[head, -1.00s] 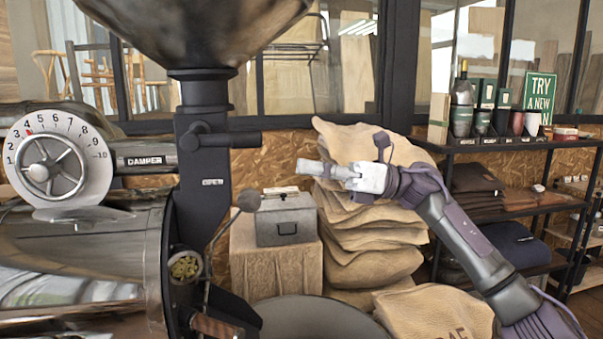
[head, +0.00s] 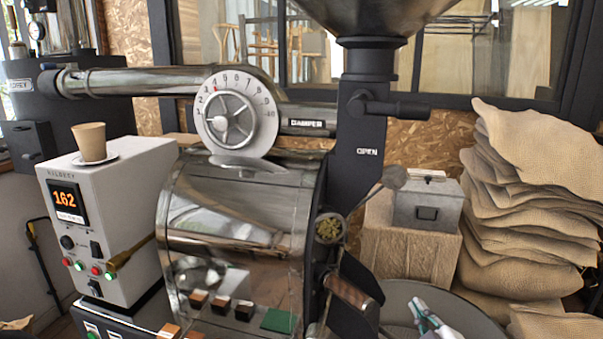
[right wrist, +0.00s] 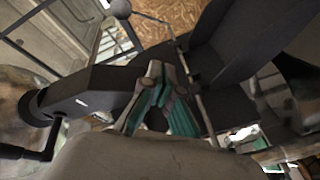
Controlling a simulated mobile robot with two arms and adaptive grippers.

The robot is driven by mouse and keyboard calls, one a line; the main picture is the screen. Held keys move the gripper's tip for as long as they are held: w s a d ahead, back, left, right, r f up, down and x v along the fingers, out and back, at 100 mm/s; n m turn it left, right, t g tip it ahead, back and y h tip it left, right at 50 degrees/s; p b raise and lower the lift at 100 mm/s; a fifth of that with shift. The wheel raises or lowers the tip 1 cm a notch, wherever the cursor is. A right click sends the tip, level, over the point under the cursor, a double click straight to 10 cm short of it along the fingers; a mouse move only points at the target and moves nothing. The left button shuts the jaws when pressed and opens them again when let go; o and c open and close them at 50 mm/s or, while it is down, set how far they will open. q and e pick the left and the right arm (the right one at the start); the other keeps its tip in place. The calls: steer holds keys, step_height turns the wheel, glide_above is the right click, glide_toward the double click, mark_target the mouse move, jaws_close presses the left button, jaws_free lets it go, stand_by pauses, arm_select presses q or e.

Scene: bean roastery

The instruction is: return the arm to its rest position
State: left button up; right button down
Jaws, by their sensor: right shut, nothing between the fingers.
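My right gripper (head: 424,308) shows at the bottom right of the head view, in front of the round grey cooling bin (head: 474,312) of the roaster. Its white and teal fingers are shut with nothing between them, and the rest of the arm is cut off by the lower edge. In the right wrist view the closed fingers (right wrist: 156,80) point toward the roaster's dark parts. My left gripper is not in view.
The roaster's steel drum (head: 235,200) and dark column (head: 369,130) fill the middle. A white control box (head: 125,220) carries a cup (head: 90,141). A grey metal box (head: 427,205) and stacked sacks (head: 530,200) stand at the right.

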steer(key=s+f+m+g+h, duration=0.2)
steer(key=s+f+m+g, duration=0.45)
steer(key=s+f, duration=0.7)
steer(key=s+a+f+m+g, duration=0.1)
steer(key=s+f+g, duration=0.25)
steer(key=s, duration=0.45)
steer(key=s+a+f+m+g, duration=0.2)
steer(key=s+f+g, duration=0.15)
steer(key=s, duration=0.45)
step_height(320, 180, down, 26)
steer(key=s+g, duration=0.2)
steer(key=s, duration=0.1)
steer(key=s+d+f+g, duration=0.1)
steer(key=s+d+f, duration=0.2)
steer(key=s+f, duration=1.3)
steer(key=shift+f, duration=0.15)
